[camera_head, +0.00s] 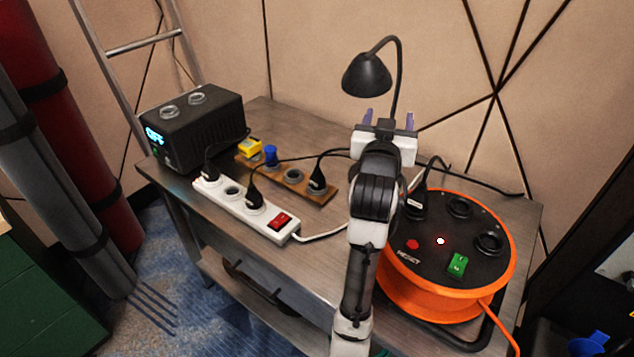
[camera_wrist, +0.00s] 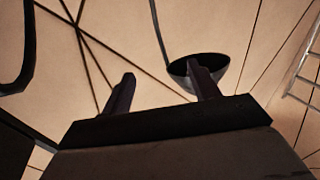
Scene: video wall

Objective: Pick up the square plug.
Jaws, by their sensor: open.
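A yellow, boxy plug (camera_head: 250,145) sits at the far left end of the brown wooden socket strip (camera_head: 322,191); it looks like the square plug. A blue, rounder plug (camera_head: 270,155) stands next to it on the same strip. My gripper (camera_head: 389,119) is open and empty, raised in front of the wall near the black lamp, well to the right of the yellow plug and apart from it. In the wrist view my two fingers (camera_wrist: 162,74) stand apart with nothing between them. No plug shows in the wrist view.
A white power strip (camera_head: 235,208) with black plugs lies in front of the wooden strip. A black box (camera_head: 190,125) stands at the left, an orange cable reel (camera_head: 440,300) at the right. The black lamp (camera_head: 367,76) rises behind my arm. Cables cross the bench (camera_head: 275,120).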

